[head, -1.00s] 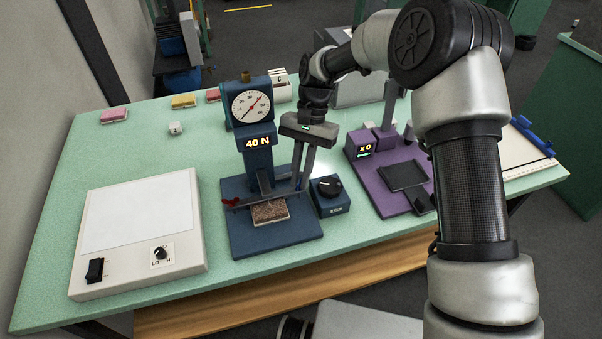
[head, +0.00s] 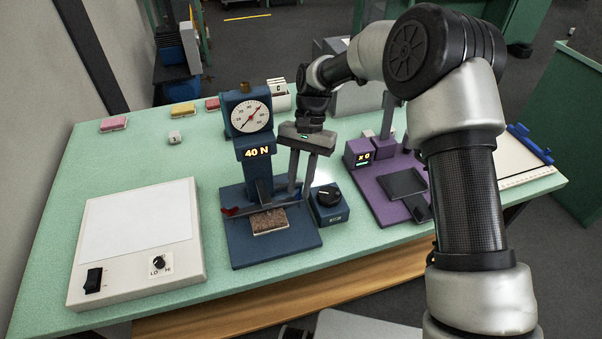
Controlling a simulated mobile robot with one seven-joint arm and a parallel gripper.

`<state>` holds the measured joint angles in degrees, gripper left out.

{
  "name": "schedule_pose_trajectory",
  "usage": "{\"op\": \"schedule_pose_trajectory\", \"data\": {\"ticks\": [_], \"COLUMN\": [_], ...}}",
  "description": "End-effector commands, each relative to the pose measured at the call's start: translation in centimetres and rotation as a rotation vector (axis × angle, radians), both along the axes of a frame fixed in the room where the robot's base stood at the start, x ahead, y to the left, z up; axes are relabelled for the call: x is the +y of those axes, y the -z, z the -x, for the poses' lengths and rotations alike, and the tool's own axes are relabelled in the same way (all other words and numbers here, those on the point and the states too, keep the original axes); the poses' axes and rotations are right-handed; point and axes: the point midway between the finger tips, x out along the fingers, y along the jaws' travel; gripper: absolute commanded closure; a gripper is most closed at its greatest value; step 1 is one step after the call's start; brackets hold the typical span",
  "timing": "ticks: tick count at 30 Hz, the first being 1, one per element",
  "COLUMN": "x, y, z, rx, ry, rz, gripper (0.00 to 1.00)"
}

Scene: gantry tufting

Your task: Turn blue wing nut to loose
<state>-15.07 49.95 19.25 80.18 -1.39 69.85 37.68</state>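A blue press (head: 240,240) with a round dial and a lit "40 N" display stands at the middle of the table. A thin clamp bar (head: 260,208) crosses it above a brown tufted sample (head: 269,221). A red wing nut (head: 230,212) sits at the bar's left end. No blue wing nut can be made out; the bar's right end is partly hidden by my gripper fingers. My gripper (head: 299,193) points down at that right end. Its two fingers are visibly apart, one on each side of the bar's end. Whether they touch anything between them cannot be seen.
A blue box with a black knob (head: 328,197) stands close right of the fingers. A purple device (head: 372,180) with an "x 0" display is farther right. A white panel (head: 140,220) lies left. Free green table (head: 130,160) shows behind it.

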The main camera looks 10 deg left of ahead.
Motion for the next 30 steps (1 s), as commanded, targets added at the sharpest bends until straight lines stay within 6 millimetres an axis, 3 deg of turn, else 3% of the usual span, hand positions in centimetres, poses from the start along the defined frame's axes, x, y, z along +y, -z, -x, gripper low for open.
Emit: {"op": "schedule_pose_trajectory", "data": {"ticks": [5, 21, 30], "x": [0.0, -0.6, -0.7], "y": [-1.8, -13.3, -16.0], "z": [-0.8, -5.5, -6.6], "rx": [-0.004, -0.004, -0.002], "ry": [0.001, 0.001, -0.001], "rz": [-0.001, -0.002, -0.001], "gripper": [0.78, 0.78, 0.78]}}
